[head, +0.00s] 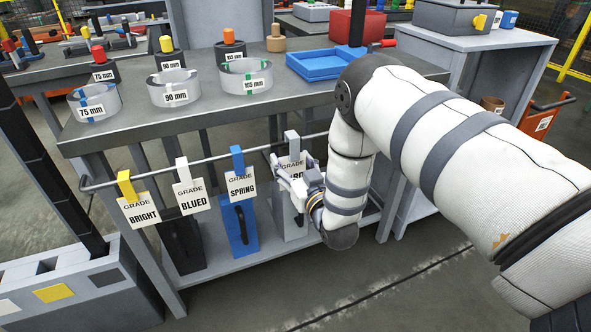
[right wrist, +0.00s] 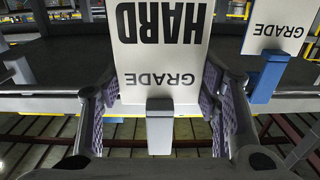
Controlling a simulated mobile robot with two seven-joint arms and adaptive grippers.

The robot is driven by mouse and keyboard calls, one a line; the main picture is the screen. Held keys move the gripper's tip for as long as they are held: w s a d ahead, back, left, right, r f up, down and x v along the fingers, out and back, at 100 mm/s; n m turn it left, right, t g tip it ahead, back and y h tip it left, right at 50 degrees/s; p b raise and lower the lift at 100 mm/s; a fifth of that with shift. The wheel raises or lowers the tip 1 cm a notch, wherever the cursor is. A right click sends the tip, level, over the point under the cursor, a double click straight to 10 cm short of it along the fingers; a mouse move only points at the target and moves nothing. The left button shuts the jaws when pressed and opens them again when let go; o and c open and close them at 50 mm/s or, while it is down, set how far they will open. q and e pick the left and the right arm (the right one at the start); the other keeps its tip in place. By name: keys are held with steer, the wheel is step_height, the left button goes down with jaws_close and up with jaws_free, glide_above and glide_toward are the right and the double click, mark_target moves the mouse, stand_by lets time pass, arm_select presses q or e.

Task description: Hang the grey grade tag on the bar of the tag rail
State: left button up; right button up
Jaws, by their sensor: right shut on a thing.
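The grey grade tag, a white card reading HARD with a grey hook, is in my right gripper (head: 300,182) at the right part of the tag rail. In the right wrist view the card (right wrist: 160,50) appears upside down, with its grey hook (right wrist: 160,127) between the two fingers. In the head view the hook (head: 292,141) is level with the rail's bar (head: 262,147), and my fingers cover part of the card. I cannot tell whether the hook rests on the bar. My left gripper is out of view.
The yellow BRIGHT tag (head: 139,210), white BLUED tag (head: 190,196) and blue SPRING tag (head: 240,185) hang to the left on the bar. The blue tag is close beside my gripper. Steel coils and a blue tray (head: 315,66) stand on the bench above.

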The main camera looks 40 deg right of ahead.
mark_target(287, 165)
steer(key=w, duration=0.1)
steer(key=w+f+b, duration=0.1)
steer(key=w+d, duration=0.1)
steer(key=shift+w+f+b, duration=0.3)
steer(key=shift+w+b, duration=0.05)
steer(key=shift+w, duration=0.05)
arm_select(q)
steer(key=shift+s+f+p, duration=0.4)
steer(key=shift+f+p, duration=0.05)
steer(key=shift+p, duration=0.05)
arm_select(e)
steer(key=shift+r, duration=0.85)
steer(key=shift+f, duration=0.15)
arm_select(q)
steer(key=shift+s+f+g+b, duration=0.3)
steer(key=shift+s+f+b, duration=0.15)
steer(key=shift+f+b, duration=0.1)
arm_select(e)
steer(key=shift+f, duration=1)
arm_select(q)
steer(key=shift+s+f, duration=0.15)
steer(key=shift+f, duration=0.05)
arm_select(e)
steer(key=shift+f, duration=0.4)
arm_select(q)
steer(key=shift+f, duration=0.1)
arm_select(e)
steer(key=shift+f, duration=0.2)
